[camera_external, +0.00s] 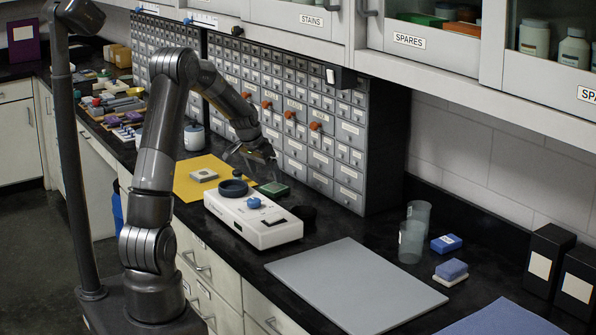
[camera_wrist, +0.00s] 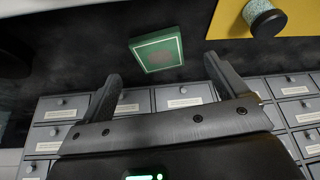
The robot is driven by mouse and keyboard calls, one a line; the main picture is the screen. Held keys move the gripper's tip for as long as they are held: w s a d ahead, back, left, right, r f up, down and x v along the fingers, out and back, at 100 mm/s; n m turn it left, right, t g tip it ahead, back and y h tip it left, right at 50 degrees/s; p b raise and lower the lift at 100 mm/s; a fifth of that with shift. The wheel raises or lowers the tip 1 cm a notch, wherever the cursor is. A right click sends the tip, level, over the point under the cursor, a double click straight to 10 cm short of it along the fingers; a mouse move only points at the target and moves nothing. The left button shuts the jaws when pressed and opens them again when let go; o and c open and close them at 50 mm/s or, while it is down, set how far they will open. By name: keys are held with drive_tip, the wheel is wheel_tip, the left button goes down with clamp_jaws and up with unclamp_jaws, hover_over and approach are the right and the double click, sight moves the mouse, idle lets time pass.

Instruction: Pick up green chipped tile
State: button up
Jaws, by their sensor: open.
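The green tile (camera_external: 272,189) lies flat on the black counter, behind the white device and in front of the drawer cabinet. In the wrist view the square green tile (camera_wrist: 157,52) has a paler rim and a dull reddish-brown patch on its face. My gripper (camera_external: 250,157) is above the counter near the cabinet, higher than the tile. In the wrist view my gripper's fingers (camera_wrist: 162,68) are spread apart with nothing between them. The tile appears just beyond the fingertips, apart from them.
The white device (camera_external: 274,231) with a dark round dish (camera_external: 233,187) stands close in front of the tile. The drawer cabinet (camera_external: 345,155) rises close behind. A grey mat (camera_external: 355,285) lies clear at right.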

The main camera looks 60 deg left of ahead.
sight(274, 187)
drive_tip(key=shift+w+x, duration=0.25)
drive_tip(key=shift+x, duration=1.25)
drive_tip(key=shift+w+x, duration=0.25)
drive_tip(key=shift+x, duration=1.25)
drive_tip(key=shift+r, duration=0.2)
drive_tip(key=c, duration=1.2)
drive_tip(key=shift+o, duration=0.2)
